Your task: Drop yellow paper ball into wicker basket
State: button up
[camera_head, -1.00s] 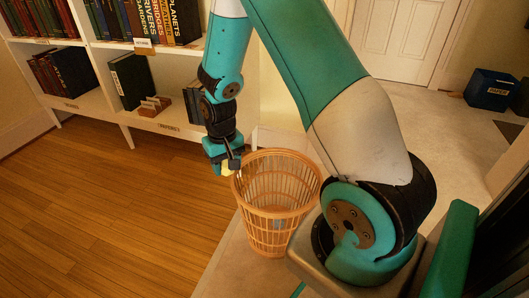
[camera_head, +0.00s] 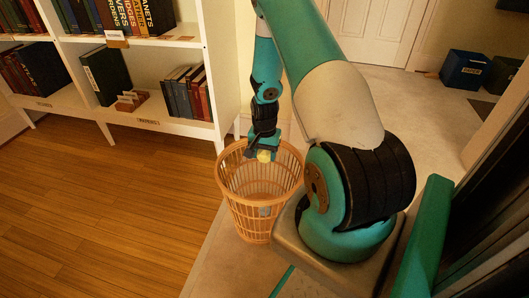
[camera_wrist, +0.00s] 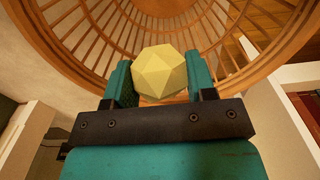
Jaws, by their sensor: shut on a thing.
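The yellow paper ball (camera_head: 264,156) is a faceted pale yellow lump held at the tip of my gripper (camera_head: 263,154). In the wrist view the ball (camera_wrist: 160,71) sits between the two teal fingers of my gripper (camera_wrist: 163,80), which are shut on it. The wicker basket (camera_head: 260,222) is an open, slatted orange-brown basket standing on the floor. In the head view my gripper and the ball appear over the basket's opening, near its far rim. In the wrist view the basket's rim and slats (camera_wrist: 82,52) spread out behind the ball.
A white bookshelf (camera_head: 170,126) with books stands behind and left of the basket. My arm's base is close to the basket's right side. A dark blue bin (camera_head: 465,69) stands far off at the right. The wooden floor (camera_head: 110,215) at left is clear.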

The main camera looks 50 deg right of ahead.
notch_tip(320, 180, down, 2)
jog(key=shift+f+b, duration=0.15)
jog(key=shift+b, duration=0.5)
jog(key=o, duration=1)
jog(key=shift+r, duration=0.2)
notch_tip(320, 180, up, 17)
jog(key=p, duration=0.6)
jog(key=shift+r+p, duration=0.1)
jog(key=shift+p, duration=0.25)
